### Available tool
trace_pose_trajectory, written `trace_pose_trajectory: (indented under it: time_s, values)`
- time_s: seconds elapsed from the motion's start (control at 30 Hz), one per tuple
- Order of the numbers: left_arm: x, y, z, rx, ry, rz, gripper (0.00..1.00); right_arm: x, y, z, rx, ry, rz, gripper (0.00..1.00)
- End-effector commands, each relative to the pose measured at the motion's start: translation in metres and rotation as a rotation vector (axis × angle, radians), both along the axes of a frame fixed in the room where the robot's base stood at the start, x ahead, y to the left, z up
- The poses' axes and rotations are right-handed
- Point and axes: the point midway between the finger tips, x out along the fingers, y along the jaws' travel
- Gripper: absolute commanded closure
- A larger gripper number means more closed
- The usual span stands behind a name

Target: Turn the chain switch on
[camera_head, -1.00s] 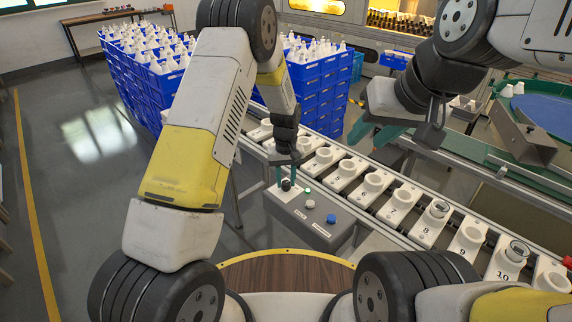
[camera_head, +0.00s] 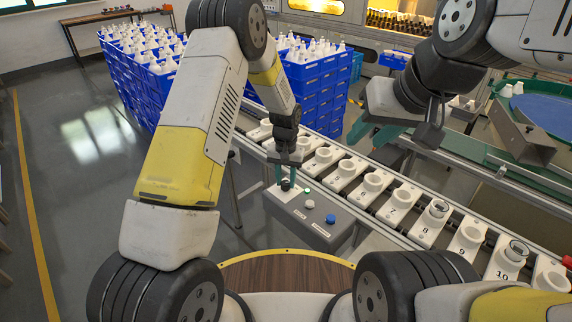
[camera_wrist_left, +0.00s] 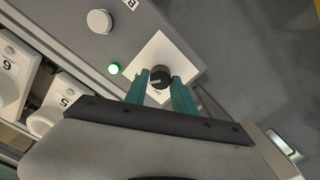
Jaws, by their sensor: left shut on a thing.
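The chain switch is a black knob (camera_wrist_left: 160,77) on a white plate (camera_wrist_left: 186,62) at the end of a grey control box (camera_head: 316,230). My left gripper (camera_head: 283,176) reaches down to it. In the left wrist view, the teal fingers of this gripper (camera_wrist_left: 161,84) are on either side of the knob and shut on it. A small green lamp (camera_wrist_left: 113,69) beside the plate is lit. My right gripper (camera_head: 382,136) hangs above the conveyor at the right, with its teal fingers apart and nothing seen between them.
A white button (camera_head: 310,204) and a blue button (camera_head: 331,219) sit on the same box. Behind it runs a conveyor with numbered white sockets (camera_head: 372,184).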

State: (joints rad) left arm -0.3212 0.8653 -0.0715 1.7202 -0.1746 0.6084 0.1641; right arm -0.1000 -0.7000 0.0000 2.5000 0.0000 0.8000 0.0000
Motion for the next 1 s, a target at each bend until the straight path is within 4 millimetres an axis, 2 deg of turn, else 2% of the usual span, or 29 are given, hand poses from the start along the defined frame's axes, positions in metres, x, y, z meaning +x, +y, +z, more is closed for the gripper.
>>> trace_pose_trajectory:
  time_s: [0.17, 0.2, 0.3, 0.67, 0.77, 1.0]
  values:
    - [0.001, 0.0, 0.001, -0.001, -0.002, -0.001, 1.0, 0.0, 0.0, 0.0, 0.0, 0.0, 0.0, 0.64]
    - [0.001, 0.0, 0.001, -0.001, -0.002, -0.001, 0.67, 0.0, 0.0, 0.0, 0.0, 0.0, 0.0, 0.64]
    - [0.001, 0.0, 0.001, -0.001, -0.002, -0.001, 0.48, 0.0, 0.0, 0.0, 0.0, 0.0, 0.0, 0.64]
    - [0.001, 0.0, 0.004, -0.001, -0.002, 0.0, 0.48, 0.0, 0.0, 0.0, 0.0, 0.0, 0.0, 0.64]
    - [0.001, -0.001, 0.016, -0.001, -0.004, 0.0, 0.48, 0.0, 0.0, 0.0, 0.0, 0.0, 0.0, 0.64]
    - [0.001, 0.0, 0.057, -0.001, -0.004, 0.0, 0.48, 0.0, 0.0, 0.0, 0.0, 0.0, 0.0, 0.64]
